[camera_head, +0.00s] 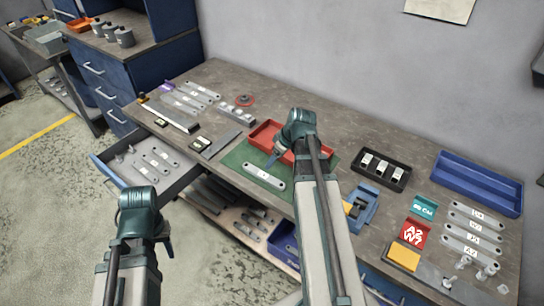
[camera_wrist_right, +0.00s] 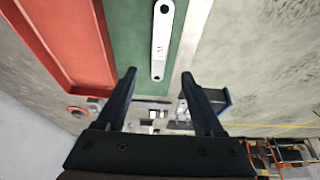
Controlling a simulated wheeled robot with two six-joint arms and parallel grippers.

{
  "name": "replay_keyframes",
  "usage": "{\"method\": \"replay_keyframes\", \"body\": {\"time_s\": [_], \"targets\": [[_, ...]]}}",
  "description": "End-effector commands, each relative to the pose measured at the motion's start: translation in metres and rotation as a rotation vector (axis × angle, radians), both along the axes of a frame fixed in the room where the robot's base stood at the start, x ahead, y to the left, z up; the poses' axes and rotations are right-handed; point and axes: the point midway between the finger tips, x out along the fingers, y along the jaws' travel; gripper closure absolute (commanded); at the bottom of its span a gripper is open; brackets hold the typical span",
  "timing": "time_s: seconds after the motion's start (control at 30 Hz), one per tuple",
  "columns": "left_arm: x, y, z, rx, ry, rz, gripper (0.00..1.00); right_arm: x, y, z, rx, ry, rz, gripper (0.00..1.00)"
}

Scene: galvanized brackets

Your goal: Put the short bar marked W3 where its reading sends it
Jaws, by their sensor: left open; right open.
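A short pale metal bar (camera_head: 263,177) with two end holes lies flat on a green mat (camera_head: 236,158). In the right wrist view the bar (camera_wrist_right: 161,38) shows a small mark that looks like a W and a blurred digit. My right gripper (camera_wrist_right: 160,92) is open, with the bar beyond its fingertips and nothing between them. In the head view my right arm hides part of the mat and the red tray (camera_head: 262,134). My left gripper (camera_head: 166,244) is open and empty, in front of the bench and apart from the bar.
A blue gauge-like block (camera_head: 362,206) stands right of my right arm. A black tray (camera_head: 381,170) holds white-topped pieces. An open drawer (camera_head: 110,172) with bars juts out left.

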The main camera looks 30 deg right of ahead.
Motion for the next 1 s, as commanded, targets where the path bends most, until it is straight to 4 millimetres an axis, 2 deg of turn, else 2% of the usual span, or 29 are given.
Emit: {"method": "replay_keyframes", "body": {"time_s": [0.03,0.33,0.4,0.47,0.57,0.67,0.8,0.9,1.0], "targets": [[0.000,0.000,0.004,0.000,0.000,0.000,0.56,-0.001,0.000,0.004,0.000,0.000,0.000,0.31],[0.000,0.000,0.003,0.000,0.000,0.000,0.56,-0.001,0.000,0.003,0.000,0.000,0.001,0.31],[0.000,0.000,0.003,0.000,0.000,0.000,0.56,-0.001,0.006,0.003,0.001,0.007,0.004,0.31],[0.000,0.000,0.003,0.000,0.000,0.000,0.56,-0.001,0.021,0.002,0.005,0.024,0.010,0.31],[0.000,0.000,0.003,0.000,0.000,0.000,0.56,-0.004,0.064,-0.002,0.008,0.080,0.021,0.31],[0.000,0.000,0.003,0.000,0.000,0.000,0.56,-0.014,0.121,-0.007,-0.004,0.160,0.026,0.31],[0.000,0.000,0.003,0.000,0.000,0.000,0.56,-0.038,0.193,-0.011,-0.049,0.262,0.015,0.31],[0.000,0.000,0.003,0.000,0.000,0.000,0.56,-0.060,0.236,-0.013,-0.095,0.319,0.000,0.31],[0.000,0.000,0.003,0.000,0.000,0.000,0.56,-0.082,0.269,-0.013,-0.146,0.355,-0.021,0.31]]}}
